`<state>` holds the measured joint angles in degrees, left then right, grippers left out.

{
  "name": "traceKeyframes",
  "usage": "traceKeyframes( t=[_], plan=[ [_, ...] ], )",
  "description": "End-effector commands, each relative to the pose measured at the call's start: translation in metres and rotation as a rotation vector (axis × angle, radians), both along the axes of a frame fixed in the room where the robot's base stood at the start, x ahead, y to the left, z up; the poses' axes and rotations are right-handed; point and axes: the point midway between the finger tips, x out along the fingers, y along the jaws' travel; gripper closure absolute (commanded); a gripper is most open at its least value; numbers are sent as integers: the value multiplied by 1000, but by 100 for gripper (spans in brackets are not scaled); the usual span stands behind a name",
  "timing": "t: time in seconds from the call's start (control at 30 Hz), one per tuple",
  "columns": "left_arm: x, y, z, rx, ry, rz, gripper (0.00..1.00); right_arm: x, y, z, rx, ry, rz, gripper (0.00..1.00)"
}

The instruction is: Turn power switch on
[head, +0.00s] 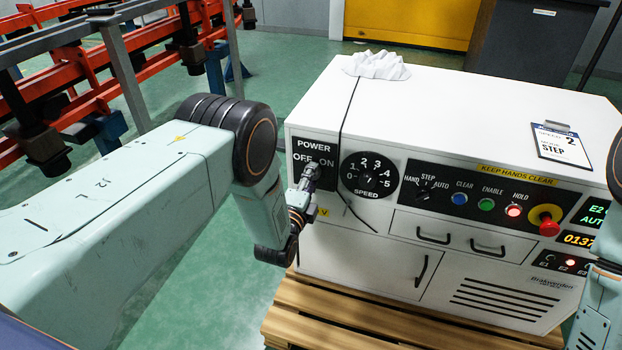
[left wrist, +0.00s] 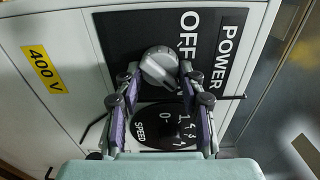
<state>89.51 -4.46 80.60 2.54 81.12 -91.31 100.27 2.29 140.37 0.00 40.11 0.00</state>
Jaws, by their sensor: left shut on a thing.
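The power switch is a grey rotary knob (left wrist: 160,68) on a black plate (head: 300,168) marked POWER, OFF and ON, at the left end of the white machine's front. My left gripper (head: 308,180) is at this plate, just below the OFF and ON labels. In the left wrist view its fingers (left wrist: 161,76) are shut on the knob from both sides. My right gripper is out of view.
A SPEED dial (head: 369,175) sits right of the power plate. Further right are a HAND-STEP-AUTO selector, lit buttons and a red stop button (head: 549,228). A black cord (head: 343,115) hangs from a white cloth (head: 377,66) across the front. The machine stands on a wooden pallet (head: 290,322).

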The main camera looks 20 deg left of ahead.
Motion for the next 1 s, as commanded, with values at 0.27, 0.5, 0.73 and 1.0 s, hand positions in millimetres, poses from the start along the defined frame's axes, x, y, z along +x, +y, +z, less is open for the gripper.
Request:
traceKeyframes(
  t=[0.27, 0.5, 0.73, 1.0],
  plan=[
    [-1, 0, -1, 0, 3, 0, 39, 0, 0, 0, 0, 0, 0, 100],
    [0, 0, 0, 0, 1, 0, 39, 0, 0, 0, 0, 0, 0, 100],
    [-13, 0, -1, 0, 3, 0, 39, 0, 0, 0, 0, 0, 0, 100],
    [-62, 2, -2, 0, 6, 0, 39, 0, 0, 0, 0, 0, 0, 100]
  ],
)
